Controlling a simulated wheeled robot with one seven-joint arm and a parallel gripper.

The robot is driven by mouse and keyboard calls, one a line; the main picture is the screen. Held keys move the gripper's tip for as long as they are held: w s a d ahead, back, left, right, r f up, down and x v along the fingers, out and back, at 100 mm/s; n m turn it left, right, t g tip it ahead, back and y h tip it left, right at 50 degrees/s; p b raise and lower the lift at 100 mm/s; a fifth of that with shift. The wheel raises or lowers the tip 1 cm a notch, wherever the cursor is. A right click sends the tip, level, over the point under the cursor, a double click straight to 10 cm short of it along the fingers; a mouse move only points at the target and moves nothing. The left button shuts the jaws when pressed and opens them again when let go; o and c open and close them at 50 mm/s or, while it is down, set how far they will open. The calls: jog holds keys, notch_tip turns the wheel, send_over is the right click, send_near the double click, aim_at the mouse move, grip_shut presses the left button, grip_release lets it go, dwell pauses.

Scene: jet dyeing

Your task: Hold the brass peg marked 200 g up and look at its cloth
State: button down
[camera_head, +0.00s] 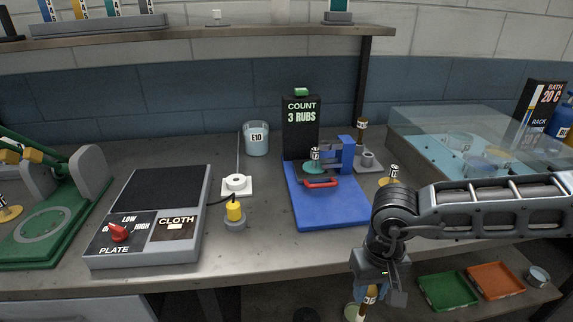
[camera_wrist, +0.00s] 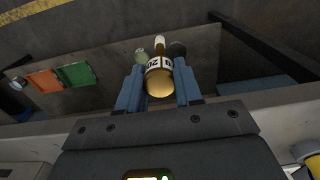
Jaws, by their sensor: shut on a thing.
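My gripper (camera_head: 378,285) is shut on a brass peg (camera_head: 371,293) in front of the bench's front edge, below the bench top. In the wrist view the peg (camera_wrist: 159,82) sits between the two blue fingers (camera_wrist: 159,90), its rounded brass end towards the camera. A white band with dark characters wraps it, but I cannot read the mark for certain. The peg's far end is pale (camera_wrist: 160,42) and points away from the wrist camera; I cannot make out the face of any cloth there.
A blue rubbing device (camera_head: 330,205) stands on the bench beside a grey hotplate (camera_head: 150,215). A clear-walled water bath (camera_head: 440,135) is at the right. Below are a green tray (camera_head: 447,291) and an orange tray (camera_head: 496,279). A yellow-topped peg (camera_head: 234,212) stands near the bench front.

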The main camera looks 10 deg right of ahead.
jog(key=s+a+r+n+t+h, duration=0.1)
jog(key=a+r+n+t, duration=0.1)
jog(key=a+r, duration=0.3)
jog(key=s+a+r+n+t+h, duration=0.2)
jog(key=a+r, duration=0.4)
jog(key=r, duration=0.7)
jog(key=s+a+r+n+t+h, duration=0.2)
jog(key=a+r, duration=0.4)
jog(key=r, duration=0.3)
jog(key=shift+n+t, duration=0.3)
jog(key=shift+n, duration=0.5)
jog(key=w+d+f+m+g+y, duration=0.1)
jog(key=d+f+m+g, duration=0.1)
jog(key=d+f, duration=0.3)
jog(key=w+d+f+m+g+y, duration=0.2)
jog(key=d+f, duration=0.4)
jog(key=f, duration=0.7)
jog(key=w+d+f+m+g+y, duration=0.2)
jog(key=d+f, duration=0.4)
jog(key=f, duration=0.3)
jog(key=shift+m+g, duration=0.3)
jog(key=shift+m, duration=0.5)
